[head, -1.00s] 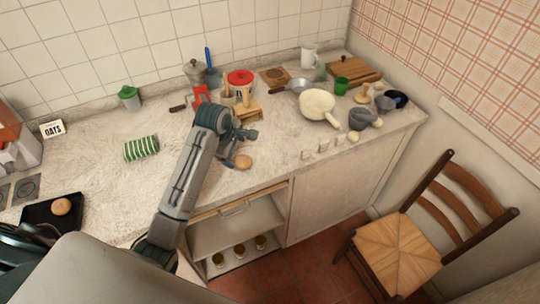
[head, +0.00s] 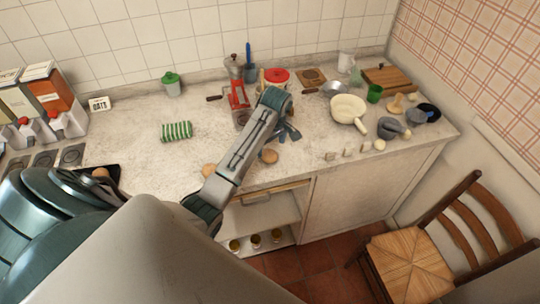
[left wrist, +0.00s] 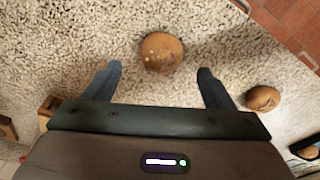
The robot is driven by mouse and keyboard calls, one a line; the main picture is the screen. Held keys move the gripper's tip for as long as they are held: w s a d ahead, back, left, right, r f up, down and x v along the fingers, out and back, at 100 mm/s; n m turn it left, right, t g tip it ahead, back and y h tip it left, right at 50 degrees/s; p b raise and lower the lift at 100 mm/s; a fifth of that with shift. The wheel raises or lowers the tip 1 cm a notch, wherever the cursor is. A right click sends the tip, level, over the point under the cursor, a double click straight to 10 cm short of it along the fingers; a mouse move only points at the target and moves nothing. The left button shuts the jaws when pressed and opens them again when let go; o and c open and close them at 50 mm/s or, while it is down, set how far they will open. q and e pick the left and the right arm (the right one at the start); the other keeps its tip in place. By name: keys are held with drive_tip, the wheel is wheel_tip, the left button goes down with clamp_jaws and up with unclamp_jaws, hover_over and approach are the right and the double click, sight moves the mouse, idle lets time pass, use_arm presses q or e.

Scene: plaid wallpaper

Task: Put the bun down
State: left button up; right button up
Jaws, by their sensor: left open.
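A brown bun (head: 270,156) lies on the pale counter near its front edge. In the left wrist view this bun (left wrist: 162,52) sits ahead of the gap between my fingertips, with clear space on both sides. My left gripper (head: 288,133) is open and empty, just behind and right of the bun in the head view; its two fingers (left wrist: 160,72) also show in the left wrist view. A second bun (head: 209,170) lies to the left, partly behind my arm; it also shows in the left wrist view (left wrist: 263,98). My right gripper is out of view.
A third bun (head: 101,173) is on a black tray (head: 113,170) at left. A striped green cloth (head: 176,131) lies mid-counter. A red grinder (head: 239,97), a pale pan (head: 348,109) and a mortar (head: 390,127) stand right and behind. A chair (head: 410,255) stands at right.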

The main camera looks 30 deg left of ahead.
sight(270, 152)
use_arm(q)
wheel_tip(270, 152, down, 4)
drive_tip(key=shift+a+f+p, duration=0.15)
drive_tip(key=shift+p, duration=1)
drive_tip(key=shift+f, duration=0.2)
drive_tip(key=c, duration=1)
drive_tip(key=shift+c, duration=0.9)
